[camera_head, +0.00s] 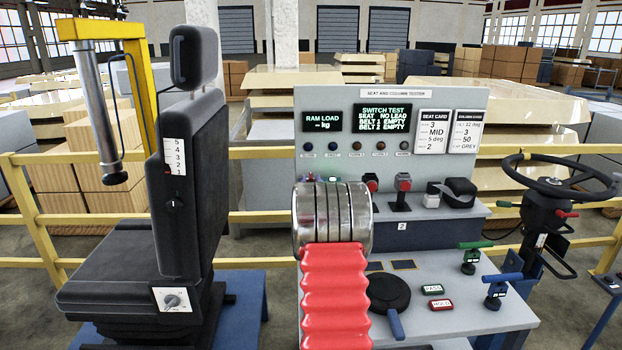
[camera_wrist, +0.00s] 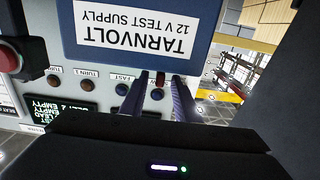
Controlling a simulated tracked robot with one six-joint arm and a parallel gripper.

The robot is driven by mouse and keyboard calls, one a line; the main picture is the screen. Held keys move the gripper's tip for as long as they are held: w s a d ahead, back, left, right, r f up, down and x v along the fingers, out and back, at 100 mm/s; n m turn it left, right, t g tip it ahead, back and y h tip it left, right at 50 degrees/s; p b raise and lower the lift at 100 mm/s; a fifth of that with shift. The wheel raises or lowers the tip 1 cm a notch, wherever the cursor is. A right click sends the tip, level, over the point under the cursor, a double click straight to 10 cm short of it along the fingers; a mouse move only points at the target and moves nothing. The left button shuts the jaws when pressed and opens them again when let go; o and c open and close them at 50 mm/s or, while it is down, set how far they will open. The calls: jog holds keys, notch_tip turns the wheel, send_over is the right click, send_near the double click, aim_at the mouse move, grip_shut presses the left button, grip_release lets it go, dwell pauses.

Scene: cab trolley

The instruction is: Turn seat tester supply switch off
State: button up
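The seat tester is a grey console (camera_head: 470,100) with screens and a row of lamps. In the wrist view, its blue supply plate (camera_wrist: 135,30) reads "TARNVOLT 12 V TEST SUPPLY" upside down. My gripper (camera_wrist: 160,78) has its two dark fingers apart, just past the plate's lettered edge, over the lamp row. A small dark piece shows between the fingertips; I cannot tell whether it is the supply switch. I see nothing held. In the head view, my arm's chrome and red parts hide the supply plate and my gripper.
A red button (camera_wrist: 10,58) stands left of the plate in the wrist view. A black seat (camera_head: 190,180) stands left in the head view. Green and blue levers (camera_head: 497,285) and a steering wheel (camera_head: 560,185) are at the right. A yellow rail (camera_head: 250,153) runs behind.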

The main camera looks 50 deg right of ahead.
aim_at(311, 180)
jog(key=shift+x, duration=1.75)
jog(key=shift+c, duration=0.2)
grip_shut()
